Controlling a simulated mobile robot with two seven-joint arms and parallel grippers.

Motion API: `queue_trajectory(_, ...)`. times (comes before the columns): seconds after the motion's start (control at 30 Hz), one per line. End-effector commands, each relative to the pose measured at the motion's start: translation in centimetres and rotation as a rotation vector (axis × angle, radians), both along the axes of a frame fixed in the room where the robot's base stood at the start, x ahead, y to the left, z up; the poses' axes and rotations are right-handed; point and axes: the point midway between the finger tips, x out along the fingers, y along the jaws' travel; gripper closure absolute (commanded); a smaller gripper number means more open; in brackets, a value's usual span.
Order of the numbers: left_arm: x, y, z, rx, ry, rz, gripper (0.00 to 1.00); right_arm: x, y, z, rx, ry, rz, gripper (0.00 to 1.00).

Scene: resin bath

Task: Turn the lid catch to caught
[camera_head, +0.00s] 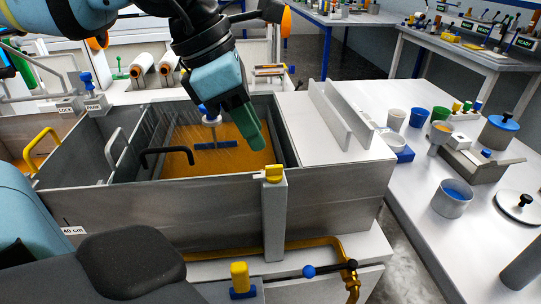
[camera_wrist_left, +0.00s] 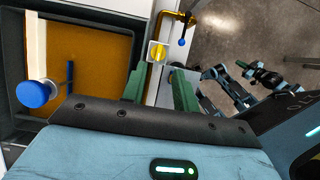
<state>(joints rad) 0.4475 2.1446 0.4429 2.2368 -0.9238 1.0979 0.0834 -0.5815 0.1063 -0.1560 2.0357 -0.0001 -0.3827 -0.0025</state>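The lid catch looks to be the yellow knob (camera_head: 273,172) on top of the grey post at the tank's front wall. In the left wrist view the yellow knob (camera_wrist_left: 156,51) sits on a pale square plate, just beyond my fingers. My left gripper (camera_head: 255,138) hangs over the tank's front right corner, above and left of the knob in the head view. In its wrist view the green fingers (camera_wrist_left: 159,87) are apart with nothing between them, not touching the knob. Small blue and black arm parts show at the right there; my right gripper's state is unclear.
The open tank (camera_head: 150,208) holds amber resin (camera_head: 185,160) and a blue-topped stirrer. A black handle (camera_head: 166,152) rises near the front wall. A brass pipe (camera_head: 345,262) with a blue-knobbed lever runs below. Cups and pots crowd the right-hand table (camera_head: 420,188).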

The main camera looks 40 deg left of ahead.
Motion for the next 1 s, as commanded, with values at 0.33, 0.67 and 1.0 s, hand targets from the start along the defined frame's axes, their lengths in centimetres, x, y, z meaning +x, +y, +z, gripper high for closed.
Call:
queue_trajectory(0.33, 1.3, -1.2, -4.7, 0.001, 0.007, -0.001, 0.7, 0.0, -0.1, -0.5, -0.001, 0.002, 0.001, 1.0)
queue_trajectory(0.67, 2.1, -1.8, -6.8, 0.001, 0.003, 0.0, 0.7, 0.8, -0.1, -0.5, -0.001, -0.012, 0.002, 1.0)
queue_trajectory(1.0, 2.1, -1.8, -6.8, 0.0, 0.001, 0.0, 0.85, 0.8, -0.1, -0.4, -0.001, -0.013, 0.002, 1.0)
